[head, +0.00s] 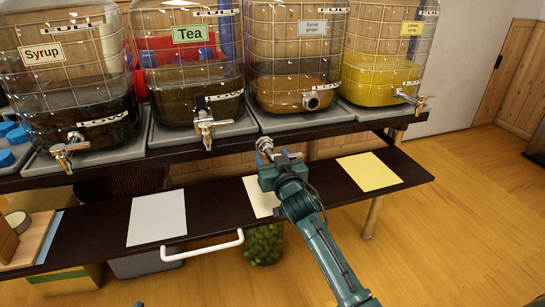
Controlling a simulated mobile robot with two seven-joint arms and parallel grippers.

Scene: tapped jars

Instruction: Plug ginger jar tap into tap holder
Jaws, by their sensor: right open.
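The syrup ginger jar (297,55) stands on the upper shelf, third from the left. Its tap holder (311,101), a round metal fitting low on the front, has no tap in it. A silver metal tap (264,145) shows just beyond my right gripper (268,160), below and left of the holder and apart from it. My right gripper is open, with its fingers around or right beside the tap; the fingers partly hide it, and I cannot tell whether they touch it. My left gripper is not in view.
The syrup jar (70,95), tea jar (190,85) and yellow jar (385,70) have taps sticking out in front. The dark lower shelf (215,200) holds paper sheets (157,217). A white handle (203,248) juts from its front edge. Open floor lies at the right.

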